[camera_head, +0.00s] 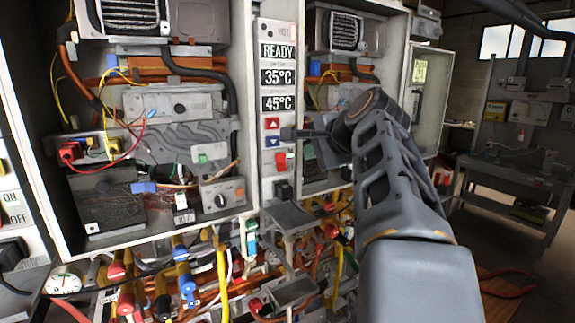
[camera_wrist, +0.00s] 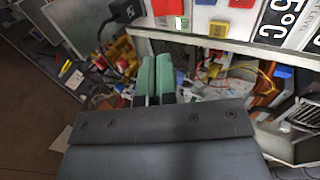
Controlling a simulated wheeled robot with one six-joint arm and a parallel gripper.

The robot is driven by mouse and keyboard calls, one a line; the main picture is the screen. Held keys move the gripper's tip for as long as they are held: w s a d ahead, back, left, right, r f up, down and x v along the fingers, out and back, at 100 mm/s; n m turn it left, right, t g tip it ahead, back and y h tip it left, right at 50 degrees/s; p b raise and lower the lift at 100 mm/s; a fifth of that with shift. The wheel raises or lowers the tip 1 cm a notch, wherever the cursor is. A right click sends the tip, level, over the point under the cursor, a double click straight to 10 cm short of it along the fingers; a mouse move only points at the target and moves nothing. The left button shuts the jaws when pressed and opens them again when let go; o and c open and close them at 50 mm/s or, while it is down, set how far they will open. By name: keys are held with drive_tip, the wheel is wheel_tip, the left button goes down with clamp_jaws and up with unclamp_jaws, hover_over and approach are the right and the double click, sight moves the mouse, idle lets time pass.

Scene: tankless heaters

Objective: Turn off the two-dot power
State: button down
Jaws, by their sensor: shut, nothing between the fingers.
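A narrow white control panel (camera_head: 270,45) stands between two open heater cabinets in the head view. It carries a red up button (camera_head: 271,124), a blue down button (camera_head: 271,141) and a red rocker switch (camera_head: 281,162) below them. The switch also shows at the top of the wrist view (camera_wrist: 168,6). I cannot make out dots on any switch. My gripper (camera_head: 288,133) is shut and empty, near the panel's right edge beside the blue button. In the wrist view its green fingers (camera_wrist: 155,72) point toward the panel, below the red switch. I cannot tell whether they touch anything.
A black plug (camera_head: 283,190) sits below the switch. Pipes, valves and hoses crowd the space below the cabinets. An ON/OFF panel (camera_head: 13,205) stands at the far left. Displays read READY (camera_head: 277,52), 35°C and 45°C. Open floor and a metal bench (camera_head: 520,175) lie right.

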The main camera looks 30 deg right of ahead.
sight(283, 168)
drive_tip(key=p+x, duration=0.2)
drive_tip(key=x, duration=1.1)
drive_tip(key=shift+p, duration=0.4)
drive_tip(key=shift+f, duration=0.1)
